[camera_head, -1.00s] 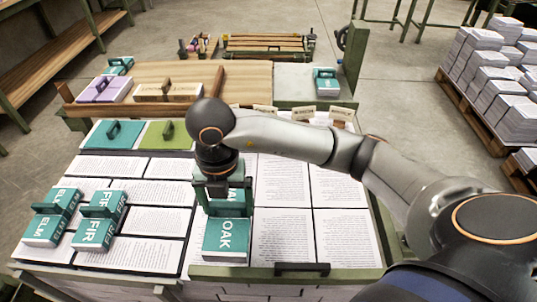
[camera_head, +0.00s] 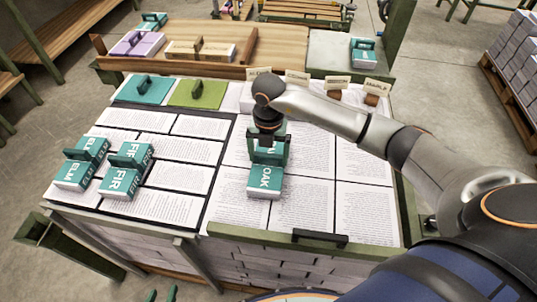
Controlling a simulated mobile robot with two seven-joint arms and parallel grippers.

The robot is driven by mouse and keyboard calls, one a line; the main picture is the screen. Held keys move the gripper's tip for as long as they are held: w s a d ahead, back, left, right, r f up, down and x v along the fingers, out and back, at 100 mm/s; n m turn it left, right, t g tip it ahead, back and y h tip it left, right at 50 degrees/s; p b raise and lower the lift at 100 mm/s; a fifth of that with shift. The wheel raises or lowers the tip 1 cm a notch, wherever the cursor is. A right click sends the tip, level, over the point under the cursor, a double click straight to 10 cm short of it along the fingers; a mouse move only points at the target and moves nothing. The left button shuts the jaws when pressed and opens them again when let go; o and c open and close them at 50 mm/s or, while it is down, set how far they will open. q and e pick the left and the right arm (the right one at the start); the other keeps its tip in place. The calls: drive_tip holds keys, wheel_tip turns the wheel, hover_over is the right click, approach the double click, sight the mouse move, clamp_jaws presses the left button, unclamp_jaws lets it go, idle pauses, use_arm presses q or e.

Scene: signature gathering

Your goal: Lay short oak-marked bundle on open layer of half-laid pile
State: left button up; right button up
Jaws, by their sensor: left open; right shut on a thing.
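My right gripper (camera_head: 267,150) is shut on the teal-and-white OAK bundle (camera_head: 264,183). The bundle is over the right-hand part of the pile, at the border between its left and middle columns of printed sheets (camera_head: 302,205). I cannot tell whether it touches the sheets. The ELM bundle (camera_head: 78,172) and FIR bundle (camera_head: 122,182) lie side by side on the left-hand part of the pile, apart from the OAK bundle. My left gripper (camera_head: 161,294) is open and empty, with only its fingertips showing at the bottom edge.
Teal (camera_head: 147,90) and green (camera_head: 197,94) handled boards lie at the back left of the pile. Name cards on stands (camera_head: 297,77) line its back edge. A black handle (camera_head: 320,237) sits on the green front rail. A wooden bench (camera_head: 280,45) stands behind.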

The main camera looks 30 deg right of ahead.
sight(268, 155)
drive_tip(key=shift+f, duration=0.15)
drive_tip(key=shift+f, duration=0.1)
drive_tip(key=o, duration=1.3)
wheel_tip(268, 155, up, 12)
drive_tip(key=shift+p, duration=0.35)
